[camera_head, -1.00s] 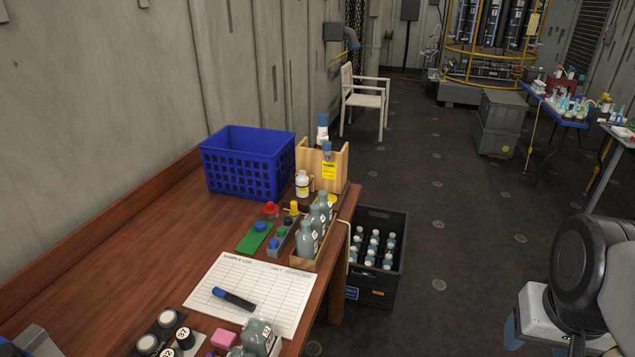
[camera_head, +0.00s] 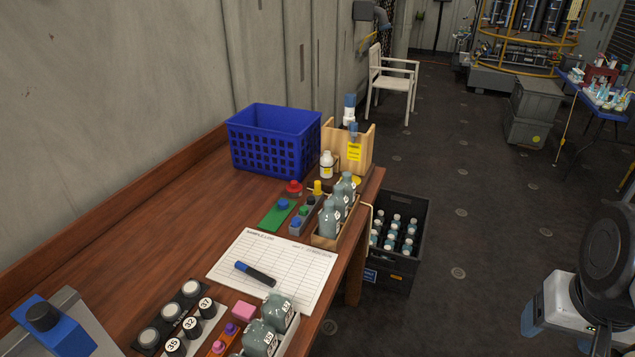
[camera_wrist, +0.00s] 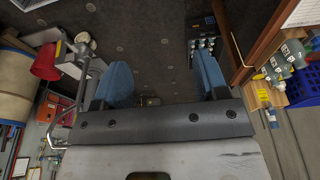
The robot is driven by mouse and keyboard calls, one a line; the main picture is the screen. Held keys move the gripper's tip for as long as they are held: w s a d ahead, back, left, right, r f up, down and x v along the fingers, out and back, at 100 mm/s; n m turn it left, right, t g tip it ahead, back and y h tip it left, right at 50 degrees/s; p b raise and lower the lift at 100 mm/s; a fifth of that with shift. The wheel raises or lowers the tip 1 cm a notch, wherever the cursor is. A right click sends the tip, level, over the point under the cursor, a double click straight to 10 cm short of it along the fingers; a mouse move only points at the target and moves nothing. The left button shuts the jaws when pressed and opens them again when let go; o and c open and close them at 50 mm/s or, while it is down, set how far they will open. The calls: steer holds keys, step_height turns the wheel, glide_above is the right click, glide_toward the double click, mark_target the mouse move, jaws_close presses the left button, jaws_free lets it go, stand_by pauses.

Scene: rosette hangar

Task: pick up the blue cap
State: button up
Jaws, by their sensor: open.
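A small blue cap (camera_head: 283,204) sits on a green plate on the wooden table, near the middle of the head view. A second blue cap (camera_head: 295,221) sits at the near end of a narrow grey holder just right of the plate, with green, black and yellow caps behind it. A red cap (camera_head: 293,187) lies behind the green plate. My gripper (camera_wrist: 162,75) is open and empty, its two blue fingers wide apart over the floor in the wrist view. It is off the table's right side, apart from both blue caps.
The wooden table (camera_head: 150,236) holds a blue basket (camera_head: 274,139), a bottle rack (camera_head: 327,241), a sample sheet (camera_head: 300,262) and a marker. Numbered black-lidded jars stand in front. A black bottle crate (camera_head: 416,245) stands on the floor beside the table.

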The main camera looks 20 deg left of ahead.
steer(key=w+a+r+n+g, duration=0.15)
steer(key=w+a+n, duration=0.25)
steer(key=w+a, duration=0.6)
steer(key=w+a+r+n+t, duration=0.1)
steer(key=w+a+r+n, duration=0.15)
steer(key=w+a, duration=0.75)
steer(key=n+g, duration=0.2)
steer(key=n, duration=1)
glide_above(282, 202)
steer(key=f, duration=2.2)
steer(key=shift+d+f, duration=0.3)
steer(key=shift+d, duration=0.05)
steer(key=shift+s+a+f, duration=0.1)
steer(key=shift+a+f, duration=0.1)
steer(key=shift+a, duration=0.1)
steer(key=shift+f, duration=0.1)
steer(key=shift+f, duration=1.15)
